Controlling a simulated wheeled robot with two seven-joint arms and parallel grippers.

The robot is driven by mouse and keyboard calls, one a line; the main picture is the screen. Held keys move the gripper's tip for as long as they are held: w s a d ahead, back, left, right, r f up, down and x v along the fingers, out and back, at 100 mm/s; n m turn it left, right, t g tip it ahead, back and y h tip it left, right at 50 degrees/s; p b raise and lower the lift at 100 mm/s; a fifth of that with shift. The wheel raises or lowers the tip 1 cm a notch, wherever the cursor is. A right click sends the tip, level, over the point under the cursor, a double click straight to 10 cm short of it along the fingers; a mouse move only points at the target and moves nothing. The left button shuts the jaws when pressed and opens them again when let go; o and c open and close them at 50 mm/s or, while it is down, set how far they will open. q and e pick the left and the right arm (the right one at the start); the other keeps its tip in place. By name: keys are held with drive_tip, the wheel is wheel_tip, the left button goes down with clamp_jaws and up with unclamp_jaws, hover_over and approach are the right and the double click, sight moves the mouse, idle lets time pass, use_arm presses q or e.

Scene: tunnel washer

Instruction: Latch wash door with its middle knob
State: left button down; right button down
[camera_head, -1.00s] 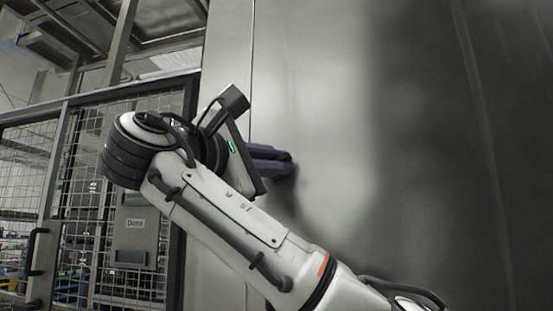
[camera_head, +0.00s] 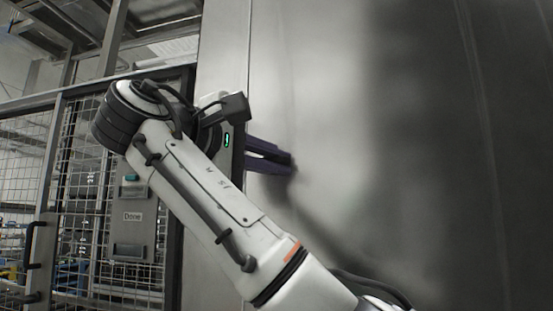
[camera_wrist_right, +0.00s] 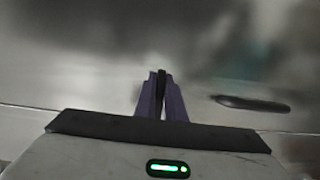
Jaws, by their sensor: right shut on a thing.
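The wash door is the large brushed-metal panel (camera_head: 340,120) filling the middle and right of the head view. My right gripper (camera_head: 291,164) has its purple fingers against this panel near its left side. In the right wrist view the gripper (camera_wrist_right: 161,90) is shut on a thin dark piece (camera_wrist_right: 161,80), which looks like a door knob. The fingers hide most of it, so its angle is hard to tell. A second dark, elongated knob or handle (camera_wrist_right: 252,103) lies on the metal to the right, apart from the fingers. My left gripper is out of view.
A mesh fence (camera_head: 85,190) with a dark frame stands at the left. It carries a grey box (camera_head: 133,225) labelled "Done" with a green button. A vertical metal edge (camera_head: 222,70) runs beside the door. The door surface right of my gripper is clear.

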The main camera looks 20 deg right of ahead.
drive_tip(key=shift+a+f, duration=0.1)
drive_tip(key=c, duration=1.8)
unclamp_jaws()
drive_tip(key=shift+w+a, duration=0.1)
drive_tip(key=shift+w, duration=0.1)
drive_tip(key=shift+c, duration=0.2)
drive_tip(key=shift+s, duration=0.1)
